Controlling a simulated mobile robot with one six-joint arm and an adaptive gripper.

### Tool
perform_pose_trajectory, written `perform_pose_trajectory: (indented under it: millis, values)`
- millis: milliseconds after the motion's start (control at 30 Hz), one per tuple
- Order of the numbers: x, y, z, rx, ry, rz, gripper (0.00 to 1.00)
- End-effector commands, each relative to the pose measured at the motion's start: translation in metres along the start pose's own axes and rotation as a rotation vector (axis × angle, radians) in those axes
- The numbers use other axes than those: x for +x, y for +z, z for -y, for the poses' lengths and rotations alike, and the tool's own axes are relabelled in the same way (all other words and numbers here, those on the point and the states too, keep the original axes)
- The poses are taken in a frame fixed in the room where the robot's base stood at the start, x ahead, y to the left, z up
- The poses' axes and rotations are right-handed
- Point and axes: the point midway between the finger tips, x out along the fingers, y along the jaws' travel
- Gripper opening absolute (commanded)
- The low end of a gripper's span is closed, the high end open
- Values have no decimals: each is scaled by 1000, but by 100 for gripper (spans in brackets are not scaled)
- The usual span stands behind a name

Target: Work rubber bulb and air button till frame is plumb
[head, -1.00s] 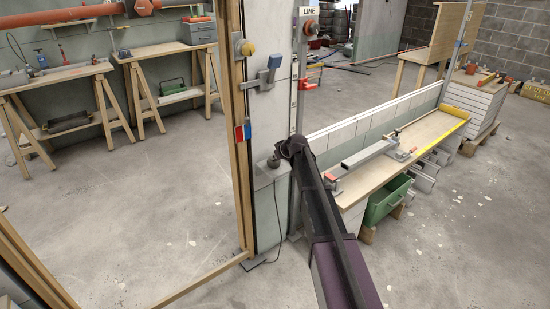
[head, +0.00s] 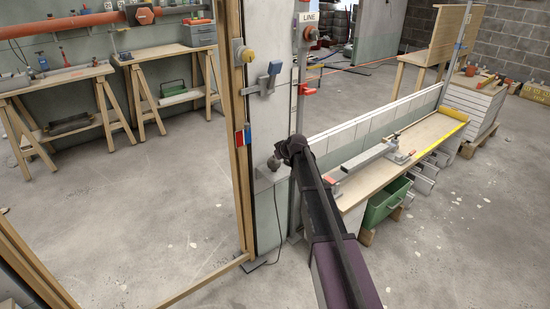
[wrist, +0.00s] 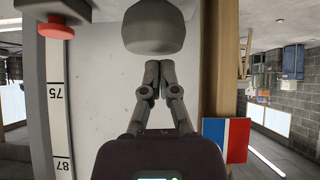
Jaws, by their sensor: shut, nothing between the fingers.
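The grey rubber bulb (wrist: 154,30) fills the top middle of the wrist view. A red button (wrist: 62,26) on a grey mount is at the upper left of the wrist view. The wooden frame (head: 240,190) stands left of the panel.
A red, white and blue card (wrist: 226,140) is fixed by the wooden post. A long bench (head: 364,184) stands to the right. The floor at left is open.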

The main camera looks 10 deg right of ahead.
Motion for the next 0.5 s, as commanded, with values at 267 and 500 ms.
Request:
perform_pose_trajectory:
  millis: [267,500]
  values:
    - [-26,-14,1,1,1,-2,0]
    - [-55,-14,1,0,1,-3,0]
